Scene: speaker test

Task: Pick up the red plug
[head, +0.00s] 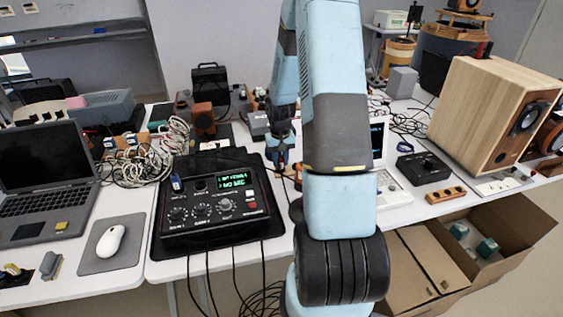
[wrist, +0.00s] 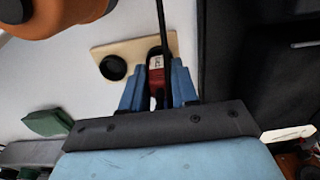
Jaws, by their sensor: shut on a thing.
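The red plug (wrist: 156,78) shows in the wrist view between the two blue fingers of my gripper (wrist: 157,88), which is shut on it. A black cable (wrist: 162,22) runs up from the plug across the picture. Behind the plug lies a small pale wooden plate (wrist: 103,53) with a round black socket (wrist: 113,67) to the left of the plug. I cannot tell whether the plug touches the plate. In the head view my gripper (head: 281,158) is low over the table, beside the black device; my arm partly covers that area and the plug cannot be made out.
A black control box (head: 215,200) with a green display stands left of my gripper. A laptop (head: 45,175) and a mouse (head: 110,241) are farther left. Tangled cables (head: 150,160) lie behind. A wooden speaker (head: 490,115) stands right, above an open cardboard box (head: 500,225).

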